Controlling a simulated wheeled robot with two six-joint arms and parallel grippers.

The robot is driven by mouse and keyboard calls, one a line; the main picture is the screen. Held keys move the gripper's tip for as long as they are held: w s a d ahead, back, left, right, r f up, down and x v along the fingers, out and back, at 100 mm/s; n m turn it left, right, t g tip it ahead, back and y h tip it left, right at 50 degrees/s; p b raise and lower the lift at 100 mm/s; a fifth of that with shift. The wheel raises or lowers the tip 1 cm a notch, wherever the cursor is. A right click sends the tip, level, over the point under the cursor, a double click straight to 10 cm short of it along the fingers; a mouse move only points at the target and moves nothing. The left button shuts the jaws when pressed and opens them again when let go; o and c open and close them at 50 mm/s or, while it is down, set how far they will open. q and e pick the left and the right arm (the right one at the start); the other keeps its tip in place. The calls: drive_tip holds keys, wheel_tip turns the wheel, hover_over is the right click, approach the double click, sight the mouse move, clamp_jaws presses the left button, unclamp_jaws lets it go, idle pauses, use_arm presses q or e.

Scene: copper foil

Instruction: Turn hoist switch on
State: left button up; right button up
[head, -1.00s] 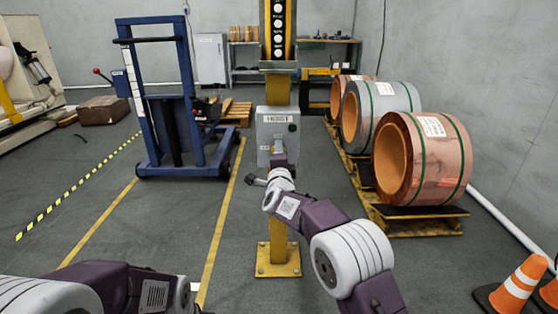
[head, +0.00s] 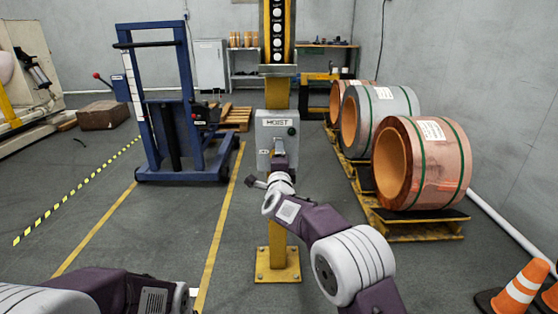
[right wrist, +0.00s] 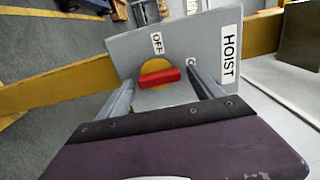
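The grey hoist switch box (head: 291,144), labelled HOIST, is mounted on a yellow post (head: 278,229). In the right wrist view the box (right wrist: 203,45) shows a red switch handle (right wrist: 158,78) on a yellow disc (right wrist: 157,67). An OFF label (right wrist: 157,43) is beside the disc, and a second label by the right finger is partly hidden. My right gripper (right wrist: 163,88) is open, its fingers apart on either side of the red handle with visible gaps. In the head view my right gripper (head: 279,156) covers the switch. My left arm shows at the lower left; its gripper is out of view.
A blue lifting frame (head: 187,110) stands left of the post. Copper coils (head: 450,165) on yellow pallets stand at the right. An orange cone (head: 520,287) is at the lower right. The floor around the post is open.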

drive_tip(key=s+p, duration=0.2)
drive_tip(key=s, duration=0.7)
drive_tip(key=shift+p, duration=0.3)
